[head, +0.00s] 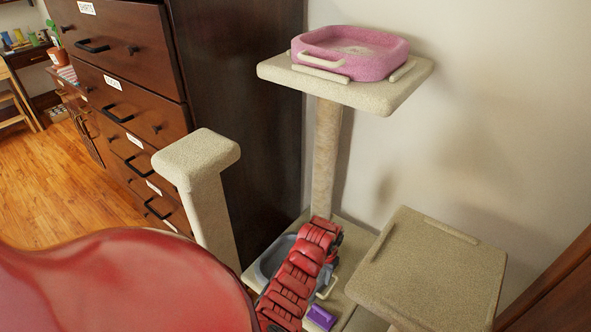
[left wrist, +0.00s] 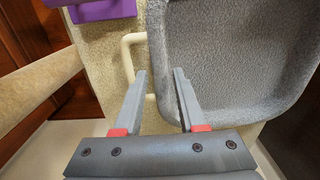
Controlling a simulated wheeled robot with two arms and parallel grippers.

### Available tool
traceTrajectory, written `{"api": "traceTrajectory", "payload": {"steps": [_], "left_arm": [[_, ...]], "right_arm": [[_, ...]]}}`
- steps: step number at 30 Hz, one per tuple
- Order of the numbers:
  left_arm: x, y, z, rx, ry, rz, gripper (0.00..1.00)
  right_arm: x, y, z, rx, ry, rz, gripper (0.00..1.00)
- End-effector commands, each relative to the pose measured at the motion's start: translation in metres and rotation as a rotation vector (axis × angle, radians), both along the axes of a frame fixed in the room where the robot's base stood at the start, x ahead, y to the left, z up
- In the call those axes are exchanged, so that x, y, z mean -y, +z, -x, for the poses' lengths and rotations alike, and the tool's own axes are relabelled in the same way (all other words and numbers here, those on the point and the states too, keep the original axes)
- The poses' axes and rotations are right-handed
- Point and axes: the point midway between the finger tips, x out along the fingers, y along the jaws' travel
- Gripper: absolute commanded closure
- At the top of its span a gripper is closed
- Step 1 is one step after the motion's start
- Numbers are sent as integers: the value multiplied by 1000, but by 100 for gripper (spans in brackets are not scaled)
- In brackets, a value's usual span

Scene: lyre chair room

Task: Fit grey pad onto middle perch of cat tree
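The grey pad (head: 268,262) is a shallow tray-like piece with a raised rim, lying on the cat tree's base, partly hidden by my red left arm. It fills the right of the left wrist view (left wrist: 235,50). A cream handle loop (left wrist: 128,50) shows beside its rim. My left gripper (left wrist: 160,72) is open, its two fingers apart near the pad's rim and the loop; contact cannot be told. In the head view, the arm mostly hides it (head: 325,275). A bare beige perch with low rails (head: 430,268), seemingly the middle one, stands at right. My right gripper is not in view.
The top perch (head: 388,97) holds a pink bed (head: 375,62). A narrow beige post with a small top (head: 197,160) stands left. A purple block (head: 320,317) lies near the pad. A dark drawer cabinet (head: 235,110) and the wall close off the back. A red rounded shape (head: 120,285) fills the lower left.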

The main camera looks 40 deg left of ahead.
Motion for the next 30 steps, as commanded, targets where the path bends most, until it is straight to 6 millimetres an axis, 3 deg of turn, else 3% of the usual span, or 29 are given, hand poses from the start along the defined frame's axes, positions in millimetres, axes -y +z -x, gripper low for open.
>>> {"api": "traceTrajectory", "payload": {"steps": [3,11,15,18,30], "left_arm": [[0,-14,1,-2,1,1,60],[0,-16,0,0,0,0,62],[0,-16,0,0,0,0,87],[0,-16,0,0,0,0,100],[0,-15,0,0,0,0,100]], "right_arm": [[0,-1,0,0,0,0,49],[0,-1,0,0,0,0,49],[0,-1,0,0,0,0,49],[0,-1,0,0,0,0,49],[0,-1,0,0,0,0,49]]}}
